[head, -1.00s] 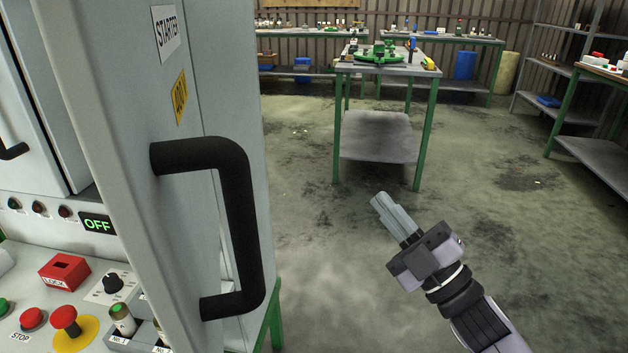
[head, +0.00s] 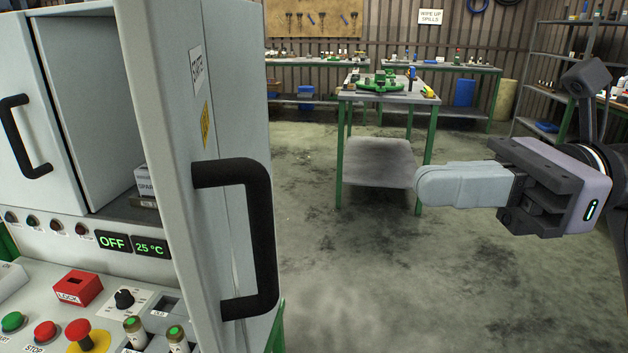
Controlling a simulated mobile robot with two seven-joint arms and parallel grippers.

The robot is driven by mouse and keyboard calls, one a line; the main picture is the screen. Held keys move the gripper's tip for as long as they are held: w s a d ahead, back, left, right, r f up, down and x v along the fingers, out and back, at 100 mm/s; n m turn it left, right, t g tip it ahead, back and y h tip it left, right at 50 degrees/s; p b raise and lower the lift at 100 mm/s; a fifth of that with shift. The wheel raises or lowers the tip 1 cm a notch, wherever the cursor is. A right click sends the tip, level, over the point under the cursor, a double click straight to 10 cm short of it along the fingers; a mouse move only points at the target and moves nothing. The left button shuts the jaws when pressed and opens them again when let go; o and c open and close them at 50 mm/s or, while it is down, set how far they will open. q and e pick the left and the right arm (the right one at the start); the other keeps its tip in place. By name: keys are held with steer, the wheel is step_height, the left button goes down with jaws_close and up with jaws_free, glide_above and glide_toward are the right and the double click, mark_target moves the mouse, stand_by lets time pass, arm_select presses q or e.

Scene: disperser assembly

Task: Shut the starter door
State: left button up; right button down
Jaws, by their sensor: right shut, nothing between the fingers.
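The starter door (head: 160,130) is a pale grey panel with a "STARTER" label and a yellow sign. It stands open, swung out toward me, and the cabinet interior (head: 95,95) shows to its left. Its black bar handle (head: 262,235) is on the side facing right. My right gripper (head: 418,187) is shut and empty. It points left at the right of the view, apart from the handle with a gap between them. My left gripper is not in view.
The control panel below the cabinet holds a red lock block (head: 78,288), a red mushroom button (head: 79,333) and a black knob (head: 124,299). Another black handle (head: 25,138) is at far left. A green-legged table (head: 385,97) stands behind. Floor between is clear.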

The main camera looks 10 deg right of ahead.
steer(key=p, duration=0.2)
glide_toward(229, 171)
step_height(229, 171, down, 2)
steer(key=w+a, duration=0.2)
steer(key=a, duration=0.1)
steer(key=shift+s+a+f, duration=0.1)
steer(key=shift+a+f, duration=0.2)
steer(key=shift+a, duration=0.3)
steer(key=shift+s+a, duration=0.1)
